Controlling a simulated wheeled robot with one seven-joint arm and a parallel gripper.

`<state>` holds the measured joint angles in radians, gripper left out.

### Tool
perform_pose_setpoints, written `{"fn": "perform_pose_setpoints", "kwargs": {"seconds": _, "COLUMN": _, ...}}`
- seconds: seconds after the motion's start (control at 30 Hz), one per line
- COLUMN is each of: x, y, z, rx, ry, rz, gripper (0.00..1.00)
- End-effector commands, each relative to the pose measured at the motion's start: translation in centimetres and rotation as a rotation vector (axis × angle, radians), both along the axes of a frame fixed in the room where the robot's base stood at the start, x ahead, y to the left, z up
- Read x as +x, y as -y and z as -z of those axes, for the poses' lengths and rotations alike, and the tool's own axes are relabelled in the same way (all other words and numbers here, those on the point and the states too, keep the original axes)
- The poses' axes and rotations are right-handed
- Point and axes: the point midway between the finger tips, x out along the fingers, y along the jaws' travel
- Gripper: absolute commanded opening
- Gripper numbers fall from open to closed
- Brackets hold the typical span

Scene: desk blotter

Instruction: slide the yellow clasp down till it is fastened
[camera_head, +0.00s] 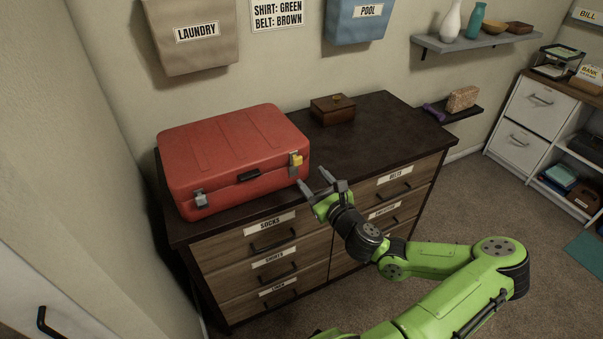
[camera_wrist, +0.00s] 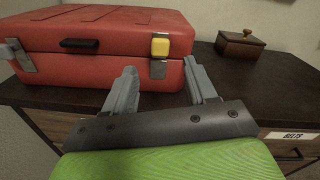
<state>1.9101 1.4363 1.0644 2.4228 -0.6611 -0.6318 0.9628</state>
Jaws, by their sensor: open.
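The red suitcase (camera_head: 232,150) lies closed on the left part of the dresser top. Its yellow clasp (camera_head: 296,160) is at the right end of its front face, above a grey metal plate. The clasp also shows in the wrist view (camera_wrist: 160,47), with the grey plate (camera_wrist: 158,70) below it. My gripper (camera_head: 315,179) is open and empty, in front of the suitcase's right front corner. In the wrist view its two fingers (camera_wrist: 163,77) point towards the suitcase, one on each side of the clasp's line and lower than the clasp. They appear apart from it.
A grey clasp (camera_head: 201,198) and a dark handle (camera_head: 248,176) are on the suitcase front. A brown wooden box (camera_head: 333,109) stands at the back of the dresser (camera_head: 385,130). A wall shelf (camera_head: 470,42) hangs above right.

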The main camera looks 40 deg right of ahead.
Motion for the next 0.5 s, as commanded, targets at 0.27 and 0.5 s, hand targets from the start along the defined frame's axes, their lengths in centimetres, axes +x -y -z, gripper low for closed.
{"fn": "perform_pose_setpoints", "kwargs": {"seconds": 0.27, "x": 5.6, "y": 1.4, "z": -0.2, "rx": -0.003, "ry": -0.001, "rz": 0.0, "gripper": 0.56}}
{"fn": "perform_pose_setpoints", "kwargs": {"seconds": 0.5, "x": 6.6, "y": 1.7, "z": -0.2, "rx": -0.001, "ry": -0.002, "rz": 0.001, "gripper": 0.56}}
